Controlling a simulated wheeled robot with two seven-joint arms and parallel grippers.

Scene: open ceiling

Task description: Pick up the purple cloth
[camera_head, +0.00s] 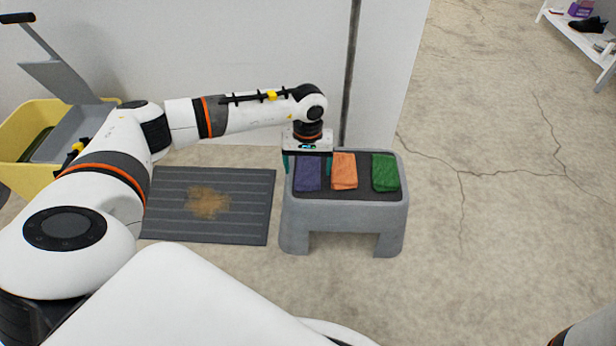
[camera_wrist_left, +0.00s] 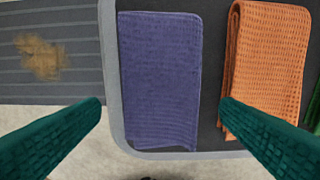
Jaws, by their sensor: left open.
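The purple cloth (camera_head: 308,176) lies folded and flat on the left part of a grey step stool (camera_head: 345,212). In the left wrist view the purple cloth (camera_wrist_left: 160,80) fills the middle, between and beyond the fingers. My left gripper (camera_head: 308,165) is over the purple cloth, pointing down. Its green fingers also show in the left wrist view (camera_wrist_left: 160,125), wide open with nothing between them. The right finger appears in front of the orange cloth's lower edge. Whether the fingers touch anything is not clear. My right gripper is not in view.
An orange cloth (camera_head: 344,171) and a green cloth (camera_head: 385,173) lie to the right on the stool. A dark ribbed mat (camera_head: 165,205) with a brown stain lies left. A yellow mop bucket (camera_head: 38,112) stands far left.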

